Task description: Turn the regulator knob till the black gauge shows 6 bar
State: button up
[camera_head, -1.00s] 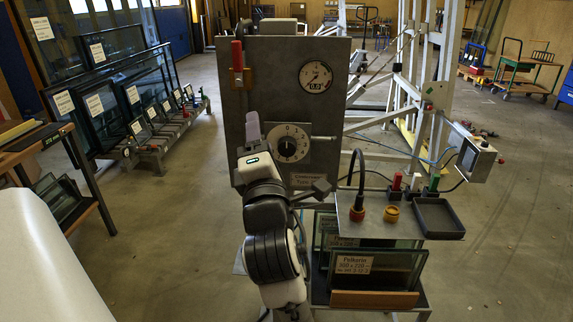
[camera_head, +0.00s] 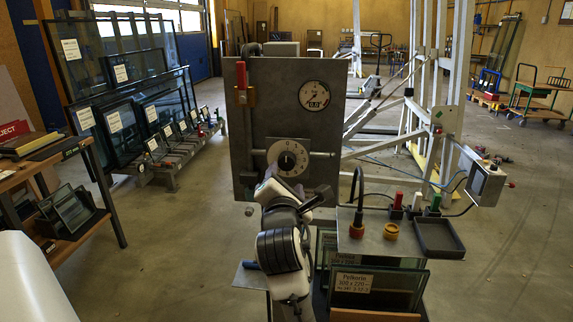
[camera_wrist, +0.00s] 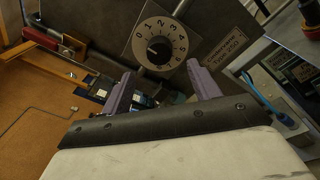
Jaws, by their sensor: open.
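The regulator knob (camera_head: 287,160) is black and sits on a pale round dial on the upright grey panel (camera_head: 258,105). In the wrist view the knob (camera_wrist: 158,47) has numbers around it; its small pale mark seems to face the 0 side. The knob shows beyond the fingertips, untouched. In the head view my gripper (camera_head: 271,178) is just below and left of the knob.
A horizontal metal rod (camera_head: 322,154) runs beside the dial. A red-handled part (camera_head: 241,76) is at the panel's upper left.

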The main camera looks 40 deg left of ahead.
aim_at(287, 164)
jog(key=p+x, duration=0.1)
jog(key=x, duration=0.6)
jog(key=shift+w+a, duration=0.1)
jog(key=shift+w, duration=0.05)
jog(key=c, duration=1)
jog(key=shift+o, duration=0.2)
